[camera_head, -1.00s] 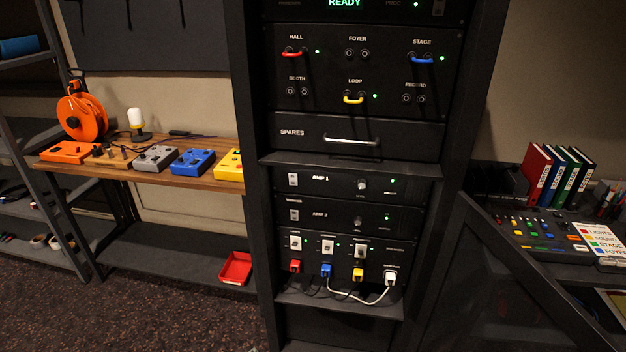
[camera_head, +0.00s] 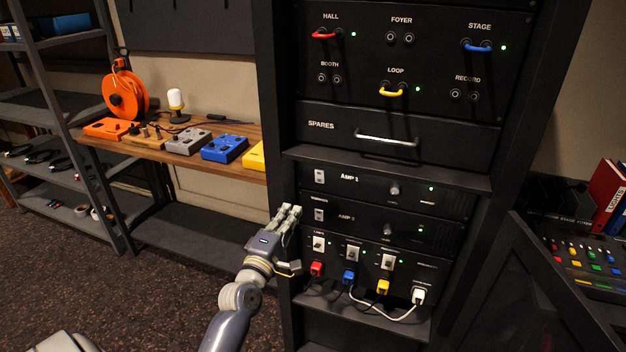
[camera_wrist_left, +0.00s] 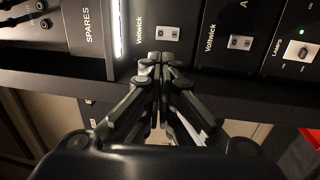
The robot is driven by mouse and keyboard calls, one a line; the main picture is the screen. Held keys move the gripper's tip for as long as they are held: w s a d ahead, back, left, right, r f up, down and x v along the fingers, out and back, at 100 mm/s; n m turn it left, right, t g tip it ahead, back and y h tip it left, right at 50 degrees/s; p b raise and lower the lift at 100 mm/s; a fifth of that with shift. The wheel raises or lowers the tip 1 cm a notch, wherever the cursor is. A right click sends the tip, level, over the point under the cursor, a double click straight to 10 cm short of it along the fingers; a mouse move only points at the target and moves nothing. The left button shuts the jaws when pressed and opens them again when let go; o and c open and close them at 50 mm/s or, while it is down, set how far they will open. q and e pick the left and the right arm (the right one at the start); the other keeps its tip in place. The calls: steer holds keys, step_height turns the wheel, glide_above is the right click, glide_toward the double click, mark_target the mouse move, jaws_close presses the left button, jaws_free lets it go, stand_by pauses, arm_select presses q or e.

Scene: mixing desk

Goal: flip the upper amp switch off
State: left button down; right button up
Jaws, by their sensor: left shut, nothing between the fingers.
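The upper amp, AMP 1 (camera_head: 360,182), sits in the black rack under the spares drawer, and its green light is lit. Its small pale switch (camera_head: 319,176) is at the panel's left end; it also shows in the wrist view (camera_wrist_left: 168,32). The lower amp, AMP 2 (camera_head: 350,218), has a like switch (camera_head: 319,214), also in the wrist view (camera_wrist_left: 241,42). My left gripper (camera_head: 291,208) is shut and empty at the rack's left edge, below and left of the upper switch. In the wrist view its fingertips (camera_wrist_left: 164,62) point towards the upper switch, apart from it. My right gripper is out of view.
The spares drawer handle (camera_head: 387,138) sticks out above the amps. Below are several switches and coloured plugs with a white cable (camera_head: 385,315). A wooden bench (camera_head: 230,165) with pedals stands left; a mixing desk (camera_head: 590,265) stands right.

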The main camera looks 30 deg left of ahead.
arm_select(q)
steer(key=shift+w, duration=0.1)
steer(key=p, duration=0.2)
glide_toward(315, 171)
steer(key=x, duration=0.5)
steer(key=shift+w+a+f, duration=0.25)
steer(key=shift+a, duration=0.05)
steer(key=shift+x, duration=0.75)
steer(key=shift+w+r+p, duration=0.2)
steer(key=shift+r+p, duration=0.15)
steer(key=shift+p, duration=0.6)
steer(key=shift+f, duration=0.3)
steer(key=shift+g, duration=0.3)
